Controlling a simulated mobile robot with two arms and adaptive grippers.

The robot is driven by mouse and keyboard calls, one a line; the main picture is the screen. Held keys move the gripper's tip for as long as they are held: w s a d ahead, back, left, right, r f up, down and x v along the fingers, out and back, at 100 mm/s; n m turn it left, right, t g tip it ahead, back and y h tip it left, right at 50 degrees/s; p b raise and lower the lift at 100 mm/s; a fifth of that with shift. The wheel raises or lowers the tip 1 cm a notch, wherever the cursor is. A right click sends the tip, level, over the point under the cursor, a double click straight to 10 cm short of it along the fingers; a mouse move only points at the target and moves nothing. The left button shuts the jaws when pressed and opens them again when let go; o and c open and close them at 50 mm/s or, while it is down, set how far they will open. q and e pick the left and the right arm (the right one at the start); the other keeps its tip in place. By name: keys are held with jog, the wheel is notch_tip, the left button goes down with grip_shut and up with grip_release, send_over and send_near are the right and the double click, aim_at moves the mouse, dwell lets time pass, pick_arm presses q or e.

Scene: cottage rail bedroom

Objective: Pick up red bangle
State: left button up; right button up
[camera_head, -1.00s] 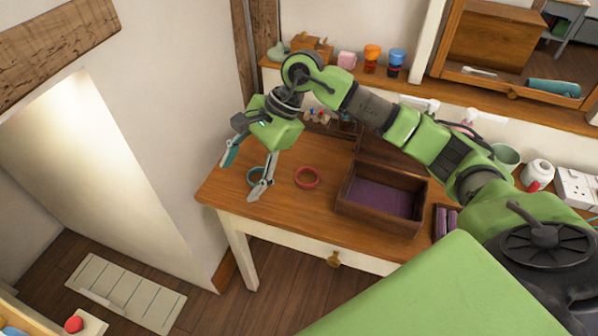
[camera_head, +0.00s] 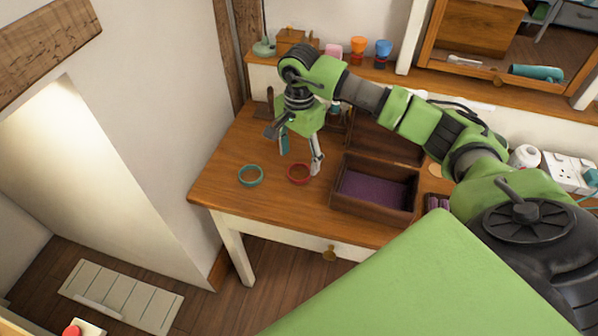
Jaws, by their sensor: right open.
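The red bangle (camera_head: 290,180) lies flat on the wooden table, left of the open box. My right gripper (camera_head: 300,163) points down with its fingers apart, close above the bangle. One finger is at the bangle's right side and the other is behind it in the picture. I cannot tell whether a finger touches it. A teal bangle (camera_head: 250,184) lies on the table to the left of the red one. My left gripper does not show.
An open dark wooden box (camera_head: 373,212) with purple lining stands right of the bangles.

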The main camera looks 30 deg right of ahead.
aim_at(299, 175)
jog(key=shift+f, duration=0.5)
jog(key=f, duration=0.2)
jog(key=f+p, duration=0.1)
jog(key=f, duration=0.1)
jog(key=shift+w+d+f, duration=0.1)
jog(key=shift+w, duration=0.1)
jog(key=c, duration=1.1)
